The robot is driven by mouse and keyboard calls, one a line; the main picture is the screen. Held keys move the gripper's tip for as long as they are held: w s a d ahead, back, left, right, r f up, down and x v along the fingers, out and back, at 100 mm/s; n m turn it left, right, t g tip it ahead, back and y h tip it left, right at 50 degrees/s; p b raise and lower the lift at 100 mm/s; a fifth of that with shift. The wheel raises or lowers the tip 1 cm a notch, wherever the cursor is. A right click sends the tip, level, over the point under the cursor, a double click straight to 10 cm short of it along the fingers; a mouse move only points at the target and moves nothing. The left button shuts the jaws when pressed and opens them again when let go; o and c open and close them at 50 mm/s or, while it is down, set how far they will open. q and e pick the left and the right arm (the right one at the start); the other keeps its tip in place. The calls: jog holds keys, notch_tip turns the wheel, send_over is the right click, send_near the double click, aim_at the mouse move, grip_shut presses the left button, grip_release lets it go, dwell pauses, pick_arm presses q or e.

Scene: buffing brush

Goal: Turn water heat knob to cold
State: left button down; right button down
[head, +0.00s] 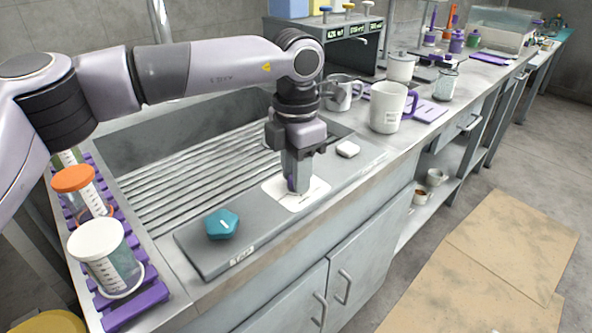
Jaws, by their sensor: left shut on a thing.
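A grey control panel (205,254) lies along the front edge of the sink counter. A teal five-sided knob (221,223) with a small light mark sits on its left part. A square white plate (316,190) lies farther right on the panel. My left gripper (297,187) points down over this plate, its fingers shut on a small knob there. The fingers hide nearly all of that knob, so I cannot read its setting. I cannot tell from markings which knob is for water heat. My right gripper is not in view.
A ribbed metal sink (190,180) lies behind the panel. A small white block (348,149) sits right of my gripper. A purple rack (135,312) with lidded jars (104,257) stands at left.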

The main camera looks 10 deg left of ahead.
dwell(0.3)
pick_arm(q)
jog(key=c, duration=0.9)
grip_release()
jog(key=shift+o, duration=0.2)
jog(key=shift+r, duration=3.65)
